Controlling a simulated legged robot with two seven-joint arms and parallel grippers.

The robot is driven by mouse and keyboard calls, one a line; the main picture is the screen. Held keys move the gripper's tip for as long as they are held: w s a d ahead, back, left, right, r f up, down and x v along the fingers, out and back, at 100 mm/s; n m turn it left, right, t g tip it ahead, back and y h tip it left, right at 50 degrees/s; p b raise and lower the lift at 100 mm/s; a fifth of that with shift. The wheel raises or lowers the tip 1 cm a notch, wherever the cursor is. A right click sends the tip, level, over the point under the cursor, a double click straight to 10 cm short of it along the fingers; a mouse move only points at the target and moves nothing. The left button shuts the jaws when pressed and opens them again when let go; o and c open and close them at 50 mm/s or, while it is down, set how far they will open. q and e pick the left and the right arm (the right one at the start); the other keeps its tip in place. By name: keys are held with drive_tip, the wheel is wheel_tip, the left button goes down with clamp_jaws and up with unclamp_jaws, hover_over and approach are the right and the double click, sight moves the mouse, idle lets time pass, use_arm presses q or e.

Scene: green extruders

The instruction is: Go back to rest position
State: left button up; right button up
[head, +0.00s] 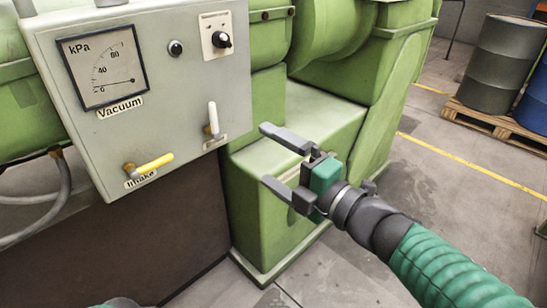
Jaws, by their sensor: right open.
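My right gripper (268,157) is open and empty, its two dark fingers pointing left. It is in front of the green machine block, to the right of the grey control panel (185,100). The panel carries a vacuum gauge (103,67), a black rotary knob (221,40), a small dark button (176,48), a white lever (213,118) pointing up and a yellow lever (154,163) labelled Intake. The gripper is apart from the levers. My left gripper is not in view; only a small bit of an arm shows at the bottom edge.
The green extruder (290,105) stands behind and beside the panel. Grey and blue barrels (500,65) stand on a wooden pallet (500,125) at the upper right. A yellow line (470,163) crosses the floor. The floor at the right is mostly clear.

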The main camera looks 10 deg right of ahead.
drive_tip(key=w+d+f+m+g+h, duration=0.1)
drive_tip(key=d+f+m+g+h, duration=0.1)
drive_tip(key=d+f+m+h, duration=0.55)
drive_tip(key=w+d+f+m+g+h, duration=0.15)
drive_tip(key=d+f+m, duration=0.35)
drive_tip(key=f+m, duration=0.5)
drive_tip(key=s+f+m+g+h, duration=0.2)
drive_tip(key=s+f+m+g, duration=0.65)
drive_tip(key=s+f, duration=0.95)
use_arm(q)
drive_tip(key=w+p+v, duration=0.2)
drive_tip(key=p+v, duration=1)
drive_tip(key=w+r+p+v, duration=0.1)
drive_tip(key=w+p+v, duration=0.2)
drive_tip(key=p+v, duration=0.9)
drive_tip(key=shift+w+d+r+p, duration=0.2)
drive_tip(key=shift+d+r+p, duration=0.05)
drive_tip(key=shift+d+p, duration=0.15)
use_arm(e)
wheel_tip(320, 180, up, 24)
drive_tip(key=w, duration=0.1)
drive_tip(key=shift+w+d+n, duration=0.15)
drive_tip(key=shift+d+n, duration=0.15)
drive_tip(key=shift+d, duration=0.05)
